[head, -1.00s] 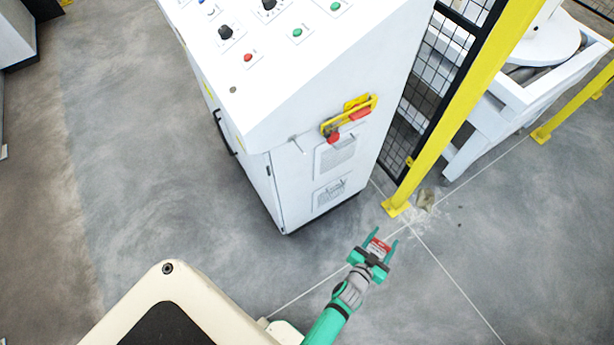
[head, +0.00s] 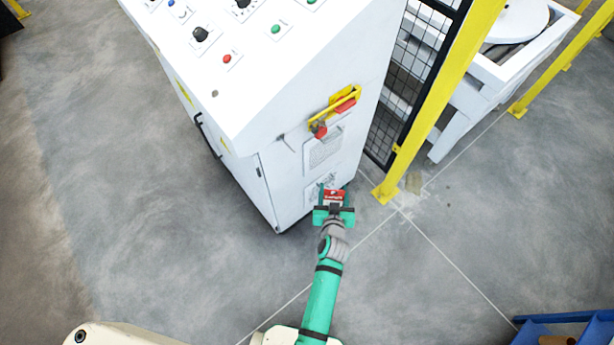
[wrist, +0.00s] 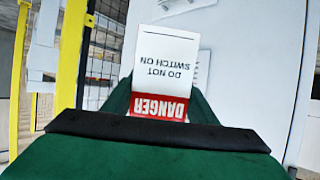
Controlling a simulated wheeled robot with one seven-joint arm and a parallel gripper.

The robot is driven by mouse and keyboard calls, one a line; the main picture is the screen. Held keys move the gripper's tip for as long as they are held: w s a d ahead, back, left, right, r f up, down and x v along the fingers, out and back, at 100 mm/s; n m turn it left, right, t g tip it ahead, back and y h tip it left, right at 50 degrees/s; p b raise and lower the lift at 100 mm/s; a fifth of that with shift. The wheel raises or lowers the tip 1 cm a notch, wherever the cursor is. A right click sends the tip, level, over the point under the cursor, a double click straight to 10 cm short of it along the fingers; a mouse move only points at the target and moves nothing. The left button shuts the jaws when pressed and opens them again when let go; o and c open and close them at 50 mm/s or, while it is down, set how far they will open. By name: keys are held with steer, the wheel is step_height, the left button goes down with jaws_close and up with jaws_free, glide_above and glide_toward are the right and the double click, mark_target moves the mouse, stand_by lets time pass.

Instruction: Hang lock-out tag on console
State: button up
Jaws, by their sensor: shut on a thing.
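The lock-out tag (wrist: 163,72) is white with a red DANGER band and reads "DO NOT SWITCH ON", upside down in the wrist view. My gripper (head: 334,200) is shut on it; the tag's red part (head: 334,196) shows between the green fingers in the head view. The white console (head: 285,110) stands in front of and above my gripper. On its side are a yellow bracket (head: 345,98) with red parts and a small hook-like peg (head: 287,142) near the panel's upper left corner. The tag is below both, near the lower part of that side; I cannot tell whether it touches.
A yellow post (head: 435,100) and black mesh fence (head: 398,90) stand just right of the console. A blue shelf or cart (head: 560,328) is at the lower right. The floor (head: 110,200) left of the console is clear.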

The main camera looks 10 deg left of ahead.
steer(key=s+a+r+n+g+y, duration=0.3)
steer(key=a+r+n+g, duration=0.1)
steer(key=r, duration=0.5)
steer(key=s+a+r+n+g+y, duration=0.3)
steer(key=r+n, duration=0.2)
steer(key=r, duration=0.5)
steer(key=shift+w+a+f, duration=0.3)
steer(key=shift+w+a, duration=0.65)
steer(key=shift+a, duration=0.35)
steer(key=shift+w+a+f, duration=0.3)
steer(key=shift+w+a, duration=0.7)
steer(key=shift+a, duration=0.25)
steer(key=shift+w+a+f, duration=0.3)
steer(key=shift+w+a, duration=0.65)
steer(key=shift+a, duration=0.35)
steer(key=o, duration=1.1)
